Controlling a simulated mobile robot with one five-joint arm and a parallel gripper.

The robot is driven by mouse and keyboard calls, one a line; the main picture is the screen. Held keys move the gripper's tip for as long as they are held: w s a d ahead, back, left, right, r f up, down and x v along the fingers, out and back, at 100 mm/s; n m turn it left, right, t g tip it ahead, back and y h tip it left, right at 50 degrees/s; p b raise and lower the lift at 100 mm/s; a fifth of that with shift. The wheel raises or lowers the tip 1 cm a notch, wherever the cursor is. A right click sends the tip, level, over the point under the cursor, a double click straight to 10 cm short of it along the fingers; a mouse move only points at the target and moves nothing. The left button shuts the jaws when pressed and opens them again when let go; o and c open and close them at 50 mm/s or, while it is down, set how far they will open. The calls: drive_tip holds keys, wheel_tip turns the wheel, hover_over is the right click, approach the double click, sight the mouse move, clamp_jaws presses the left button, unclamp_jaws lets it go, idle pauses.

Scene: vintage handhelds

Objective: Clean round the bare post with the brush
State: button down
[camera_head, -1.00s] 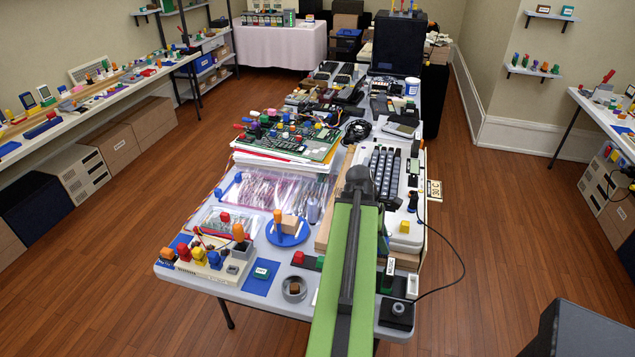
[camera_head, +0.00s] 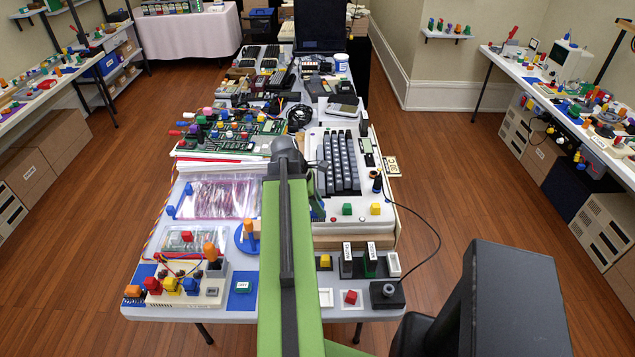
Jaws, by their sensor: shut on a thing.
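My green arm reaches forward over the table, and its dark wrist end (camera_head: 285,152) is at the left side of the pale keyboard machine (camera_head: 360,190). My gripper is hidden beyond the wrist, so its jaws and anything in them do not show. I cannot make out the brush. The bare post is too small to tell, or is hidden by my arm.
A green circuit board (camera_head: 235,137) and a bag of parts (camera_head: 220,197) lie left.

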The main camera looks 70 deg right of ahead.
wheel_tip(320, 180, up, 5)
drive_tip(key=d+p, duration=0.3)
drive_tip(key=f+b, duration=0.6)
drive_tip(key=shift+w+a+f+b, duration=0.15)
drive_tip(key=shift+w+f+b, duration=0.15)
drive_tip(key=shift+f+b, duration=0.05)
drive_tip(key=shift+r, duration=0.1)
drive_tip(key=c, duration=1.7)
unclamp_jaws()
clamp_jaws()
